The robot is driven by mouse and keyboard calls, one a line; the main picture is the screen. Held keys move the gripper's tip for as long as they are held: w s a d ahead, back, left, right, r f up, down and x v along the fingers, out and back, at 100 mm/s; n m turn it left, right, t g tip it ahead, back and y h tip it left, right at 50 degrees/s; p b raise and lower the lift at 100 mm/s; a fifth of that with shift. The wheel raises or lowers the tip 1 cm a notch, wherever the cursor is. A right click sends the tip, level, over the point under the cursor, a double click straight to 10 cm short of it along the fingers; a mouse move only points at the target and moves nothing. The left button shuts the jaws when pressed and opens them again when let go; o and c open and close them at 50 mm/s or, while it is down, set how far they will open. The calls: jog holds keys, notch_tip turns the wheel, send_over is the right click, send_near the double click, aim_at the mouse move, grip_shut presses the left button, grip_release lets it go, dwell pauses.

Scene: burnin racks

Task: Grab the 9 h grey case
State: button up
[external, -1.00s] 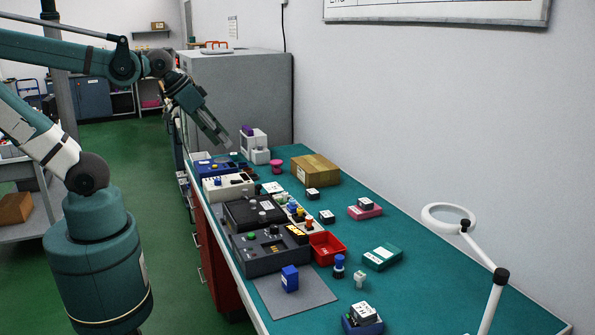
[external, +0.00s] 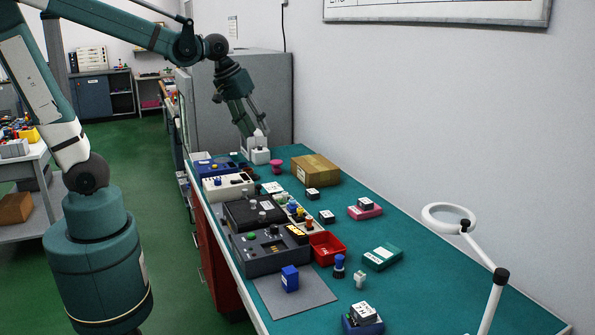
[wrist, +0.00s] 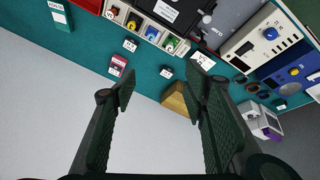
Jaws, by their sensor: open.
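Several small dark cases with white labelled tops stand on the green bench: one by the cardboard box (external: 312,194), one left of the pink block (external: 327,217), one on the pink block (external: 365,204) and one on a blue base at the front (external: 363,313). I cannot read which is marked 9 h. In the wrist view, small labelled cases show at the top middle (wrist: 130,45) and centre (wrist: 166,71). My gripper (external: 256,137) is above the bench's far end, by a white device (external: 258,155). In the wrist view my gripper (wrist: 160,90) is open, with nothing between its fingers.
A cardboard box (external: 315,169) stands at the back right. Dark and pale panel boxes (external: 270,250) line the bench's left side. A red tray (external: 325,247), green box (external: 382,256) and lamp (external: 490,300) are nearer. Clear bench lies along the right.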

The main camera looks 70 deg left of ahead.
jog(key=w+a+f+n+g, duration=0.1)
jog(key=w+a+f+n, duration=0.15)
jog(key=w, duration=0.55)
jog(key=n+g, duration=0.4)
jog(key=n, duration=0.6)
send_over(313, 191)
jog(key=shift+m, duration=0.25)
jog(key=f, duration=2.2)
jog(key=shift+s+a, duration=0.1)
jog(key=shift+s, duration=0.15)
jog(key=shift+w+a+f, duration=0.15)
jog(key=shift+w+f, duration=0.05)
jog(key=shift+f, duration=0.4)
jog(key=shift+f, duration=1.25)
jog(key=shift+f, duration=0.1)
jog(key=shift+f+p, duration=0.35)
jog(key=shift+f, duration=2.15)
